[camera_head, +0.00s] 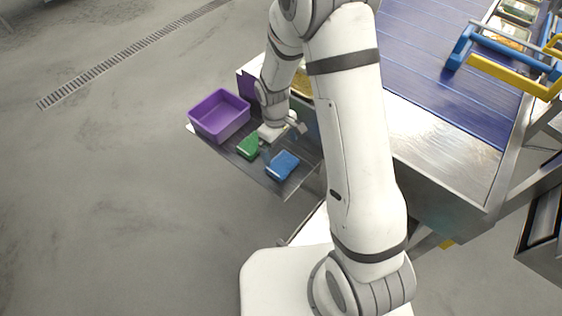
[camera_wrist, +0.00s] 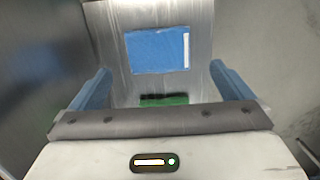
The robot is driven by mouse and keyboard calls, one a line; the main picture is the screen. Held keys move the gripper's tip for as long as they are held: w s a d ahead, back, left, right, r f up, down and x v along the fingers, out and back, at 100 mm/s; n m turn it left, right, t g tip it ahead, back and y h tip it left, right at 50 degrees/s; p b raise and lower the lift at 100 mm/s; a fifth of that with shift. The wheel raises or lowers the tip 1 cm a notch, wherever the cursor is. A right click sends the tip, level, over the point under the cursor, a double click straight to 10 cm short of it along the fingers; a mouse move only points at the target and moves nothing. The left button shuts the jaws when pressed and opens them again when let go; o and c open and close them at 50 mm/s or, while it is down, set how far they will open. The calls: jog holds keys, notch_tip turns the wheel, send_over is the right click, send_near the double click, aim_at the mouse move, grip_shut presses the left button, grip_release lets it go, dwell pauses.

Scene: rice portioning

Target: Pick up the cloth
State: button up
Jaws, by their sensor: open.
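The blue cloth (camera_head: 283,165) lies flat and folded on a small metal shelf (camera_head: 292,187). In the wrist view, the blue cloth (camera_wrist: 156,50) shows a white strip along its right edge and lies ahead, between the lines of my fingers. My gripper (camera_head: 266,153) is low over the shelf, left of the cloth in the head view. In the wrist view, its two blue fingers (camera_wrist: 160,70) are wide apart with nothing held between them. A green block (camera_head: 248,146) with a dark layer lies closer to my gripper and is partly hidden by the gripper body in the wrist view.
A purple bin (camera_head: 219,115) stands at the shelf's left end. A blue conveyor belt (camera_head: 430,60) with a steel frame runs at the right. A blue and yellow frame (camera_head: 503,66) stands on it. The grey floor to the left is clear.

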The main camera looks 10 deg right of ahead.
aim_at(282, 163)
notch_tip(282, 163, down, 8)
jog(key=shift+d+f+p, duration=0.1)
jog(key=shift+d+p, duration=0.05)
jog(key=shift+p, duration=0.35)
jog(key=c, duration=0.7)
notch_tip(282, 163, up, 10)
jog(key=shift+b, duration=0.35)
